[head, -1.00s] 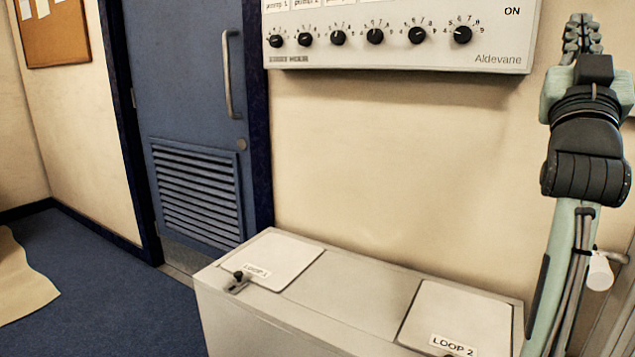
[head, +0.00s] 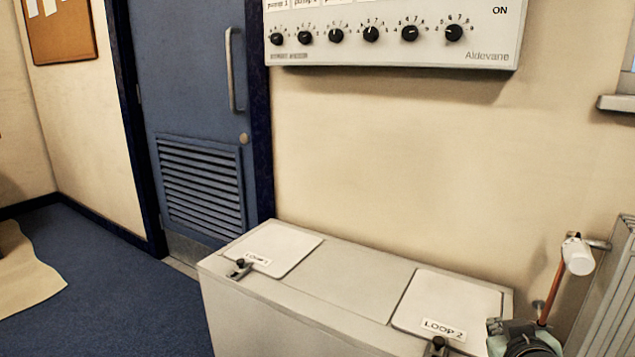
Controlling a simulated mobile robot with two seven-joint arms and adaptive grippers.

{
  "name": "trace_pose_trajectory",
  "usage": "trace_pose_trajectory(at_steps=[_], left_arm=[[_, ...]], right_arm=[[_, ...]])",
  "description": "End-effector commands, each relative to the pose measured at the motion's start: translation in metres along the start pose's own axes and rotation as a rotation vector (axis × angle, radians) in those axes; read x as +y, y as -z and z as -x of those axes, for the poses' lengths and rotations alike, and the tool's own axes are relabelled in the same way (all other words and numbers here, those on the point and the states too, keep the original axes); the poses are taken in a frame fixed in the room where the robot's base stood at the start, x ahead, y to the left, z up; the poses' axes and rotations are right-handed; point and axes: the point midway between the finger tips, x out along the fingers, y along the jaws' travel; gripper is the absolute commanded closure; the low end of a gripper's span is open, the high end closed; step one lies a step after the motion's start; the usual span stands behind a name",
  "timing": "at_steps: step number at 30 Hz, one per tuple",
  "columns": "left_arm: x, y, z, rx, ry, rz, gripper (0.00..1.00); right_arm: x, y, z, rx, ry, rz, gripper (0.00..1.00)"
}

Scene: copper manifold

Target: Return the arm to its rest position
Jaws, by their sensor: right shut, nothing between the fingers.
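My right gripper (head: 497,328) is low at the bottom right edge of the head view, next to the right end of the grey cabinet. Only a small part of it and of my green and black wrist shows. It is shut with nothing in it. The rest of my right arm is below the picture. My left gripper is out of the picture.
The grey cabinet (head: 365,286) has two lids, LOOP 1 (head: 268,248) and LOOP 2 (head: 450,300), each with a dark latch. A white radiator valve (head: 578,255) on a copper pipe and a radiator (head: 610,290) stand right. The control panel (head: 395,50) hangs above.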

Motion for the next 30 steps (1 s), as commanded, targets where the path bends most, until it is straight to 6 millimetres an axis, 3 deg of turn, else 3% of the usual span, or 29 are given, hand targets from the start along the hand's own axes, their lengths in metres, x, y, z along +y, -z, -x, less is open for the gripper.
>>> trace_pose_trajectory(at_steps=[1, 3, 6, 12, 18, 19, 24, 30], left_arm=[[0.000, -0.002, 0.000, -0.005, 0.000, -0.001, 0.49], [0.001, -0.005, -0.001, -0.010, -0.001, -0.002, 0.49], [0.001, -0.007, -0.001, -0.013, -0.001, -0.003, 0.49], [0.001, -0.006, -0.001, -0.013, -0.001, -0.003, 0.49], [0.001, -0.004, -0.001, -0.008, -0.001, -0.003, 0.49], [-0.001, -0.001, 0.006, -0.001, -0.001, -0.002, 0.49], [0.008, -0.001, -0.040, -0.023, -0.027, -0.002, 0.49], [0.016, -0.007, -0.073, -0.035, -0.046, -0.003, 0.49]], right_arm=[[-0.010, -0.042, 0.006, -0.096, 0.031, 0.025, 1.00], [-0.021, -0.089, 0.018, -0.214, 0.068, 0.053, 1.00], [-0.031, -0.146, 0.038, -0.358, 0.113, 0.086, 1.00], [-0.042, -0.222, 0.080, -0.566, 0.177, 0.135, 1.00], [-0.047, -0.275, 0.119, -0.724, 0.225, 0.175, 1.00], [-0.048, -0.277, 0.118, -0.733, 0.229, 0.175, 1.00], [-0.060, -0.299, 0.091, -0.743, 0.248, 0.168, 1.00], [-0.071, -0.326, 0.072, -0.754, 0.264, 0.161, 1.00]])
